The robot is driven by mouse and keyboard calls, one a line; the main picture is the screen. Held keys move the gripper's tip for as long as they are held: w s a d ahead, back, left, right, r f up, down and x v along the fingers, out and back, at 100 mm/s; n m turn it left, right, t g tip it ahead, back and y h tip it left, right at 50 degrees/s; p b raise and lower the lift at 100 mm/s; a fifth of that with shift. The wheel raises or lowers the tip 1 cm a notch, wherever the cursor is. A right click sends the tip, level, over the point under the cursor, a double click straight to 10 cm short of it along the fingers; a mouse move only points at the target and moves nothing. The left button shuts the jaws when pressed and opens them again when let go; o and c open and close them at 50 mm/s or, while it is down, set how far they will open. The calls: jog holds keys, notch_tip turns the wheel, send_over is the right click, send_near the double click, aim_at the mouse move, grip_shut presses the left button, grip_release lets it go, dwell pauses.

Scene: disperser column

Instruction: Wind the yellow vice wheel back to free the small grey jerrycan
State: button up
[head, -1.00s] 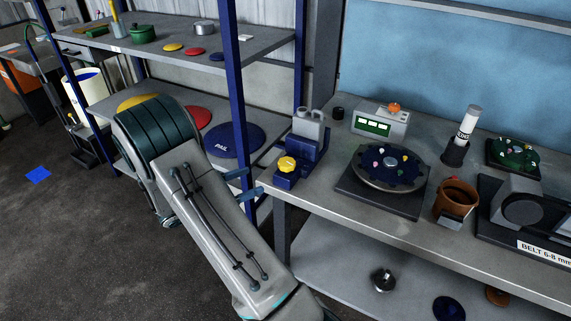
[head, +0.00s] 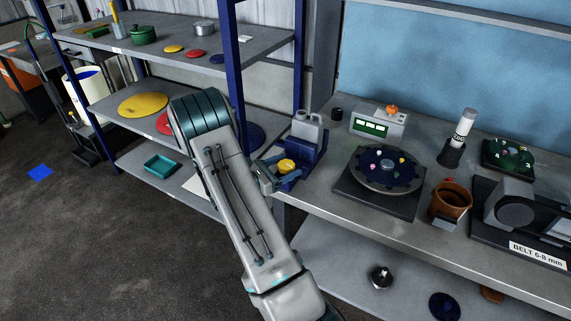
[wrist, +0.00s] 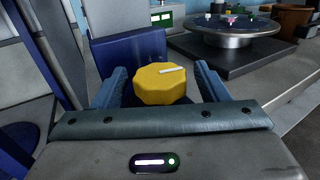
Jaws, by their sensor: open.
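The yellow vice wheel (head: 287,166) is on the near side of the blue vice (head: 305,160) at the bench's left end. In the wrist view the wheel (wrist: 163,84) has a faceted rim and a white mark on its face. My gripper (head: 277,176) is open; its blue fingers stand either side of the wheel in the wrist view. I cannot tell whether they touch it. The small grey jerrycan (head: 307,127) sits upright at the top of the vice in the head view. Its lower part is hidden by the vice.
A round turntable (head: 386,170) with small coloured pieces stands right of the vice. A grey box with a green display (head: 378,121) is behind. A brown pot (head: 450,200) is further right. A blue shelf post (head: 236,90) rises close to my arm.

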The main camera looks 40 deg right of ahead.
jog(key=shift+d, duration=0.25)
jog(key=c, duration=1)
jog(key=shift+n+t+b, duration=0.35)
jog(key=shift+n+t, duration=0.05)
jog(key=shift+t, duration=0.2)
jog(key=n+t+b, duration=0.1)
jog(key=t, duration=0.1)
jog(key=n+t+b, duration=0.1)
jog(key=t, duration=0.1)
jog(key=shift+s+f+n, duration=0.15)
jog(key=shift+f+n, duration=0.05)
jog(key=shift+n, duration=0.1)
jog(key=shift+r+n+t+y+b, duration=0.1)
jog(key=shift+n+t+y+b, duration=0.6)
jog(key=shift+t, duration=0.4)
jog(key=shift+n+t+y+b, duration=0.45)
jog(key=shift+n+t, duration=0.35)
jog(key=shift+t, duration=0.3)
jog(key=shift+r+t, duration=0.1)
jog(key=shift+t, duration=0.2)
